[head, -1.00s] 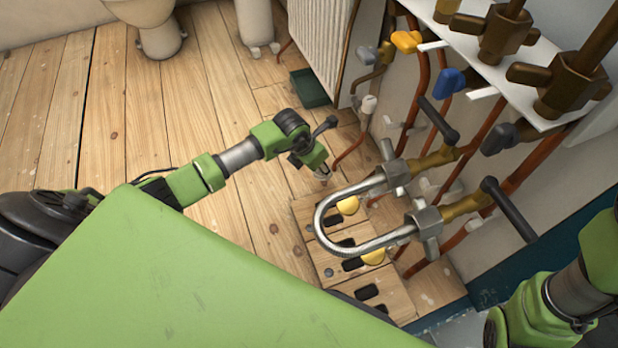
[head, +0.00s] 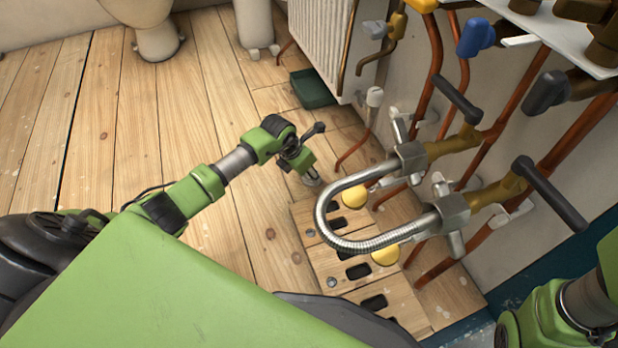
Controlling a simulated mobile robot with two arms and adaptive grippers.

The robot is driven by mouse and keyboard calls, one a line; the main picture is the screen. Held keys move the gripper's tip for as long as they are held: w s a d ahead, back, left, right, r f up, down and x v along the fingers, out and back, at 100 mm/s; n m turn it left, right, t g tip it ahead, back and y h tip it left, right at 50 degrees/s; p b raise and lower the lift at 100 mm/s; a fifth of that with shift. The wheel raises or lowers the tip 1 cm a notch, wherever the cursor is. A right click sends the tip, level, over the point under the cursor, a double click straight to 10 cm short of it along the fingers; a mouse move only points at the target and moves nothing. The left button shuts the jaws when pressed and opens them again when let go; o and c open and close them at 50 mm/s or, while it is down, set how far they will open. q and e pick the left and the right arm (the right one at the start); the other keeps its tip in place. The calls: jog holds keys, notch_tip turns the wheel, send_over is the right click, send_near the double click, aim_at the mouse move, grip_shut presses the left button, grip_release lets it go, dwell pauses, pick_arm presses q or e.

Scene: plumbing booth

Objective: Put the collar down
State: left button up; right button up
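My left gripper (head: 303,172) is low over the wooden floor, pointing down beside the slotted wooden board. A small grey ring-like piece (head: 311,179) shows at its tip; it may be the collar, but it is too small to tell. I cannot tell whether the fingers are shut on it or whether it touches the floor. My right arm enters at the lower right, and its gripper is out of the frame. No other piece is clearly a collar.
A braided U-shaped hose (head: 335,222) joins two brass valves with dark levers, right of my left gripper. The slotted board (head: 318,262) carries yellow round pieces (head: 385,256). A dark green tray (head: 312,90) lies by the radiator (head: 318,45). Floor left of the gripper is clear.

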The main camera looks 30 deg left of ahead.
pick_arm(q)
jog(key=shift+f, duration=0.1)
jog(key=o, duration=1)
jog(key=shift+o, duration=0.2)
jog(key=p+v, duration=0.8)
jog(key=v, duration=0.4)
jog(key=shift+p, duration=0.4)
